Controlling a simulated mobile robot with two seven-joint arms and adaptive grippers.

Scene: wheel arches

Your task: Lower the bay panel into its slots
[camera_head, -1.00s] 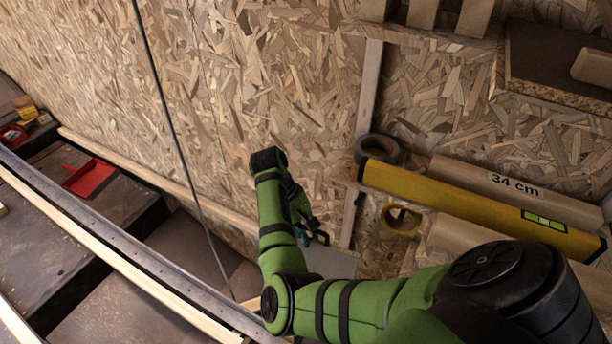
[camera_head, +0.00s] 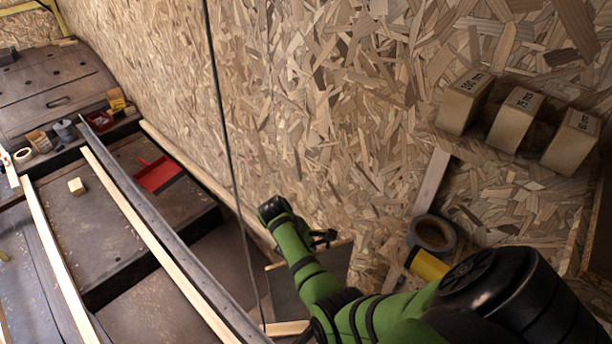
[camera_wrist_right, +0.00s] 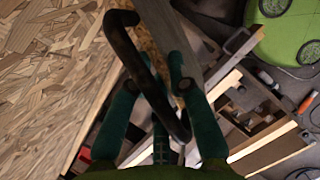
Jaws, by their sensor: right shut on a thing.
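My right gripper (camera_head: 322,238) hangs near the chipboard wall in the head view, partly behind my green arm. In the right wrist view its teal fingers (camera_wrist_right: 150,85) are shut on a dark curved handle (camera_wrist_right: 124,42). A flat grey-brown panel (camera_head: 335,266) hangs just below the gripper in the head view, partly covered by my forearm. A pale grey strip beside the handle in the wrist view looks like the panel's edge (camera_wrist_right: 186,32). I cannot make out the slots, nor whether the panel touches anything. My left gripper is not in view.
Pale wooden strips (camera_head: 150,238) and a dark metal rail (camera_head: 165,222) run along the left. A red dustpan (camera_head: 157,174) lies beyond. Cardboard boxes (camera_head: 514,118), a tape roll (camera_head: 433,234) and a yellow level (camera_head: 428,265) are at right. A thin cable (camera_head: 222,110) hangs down.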

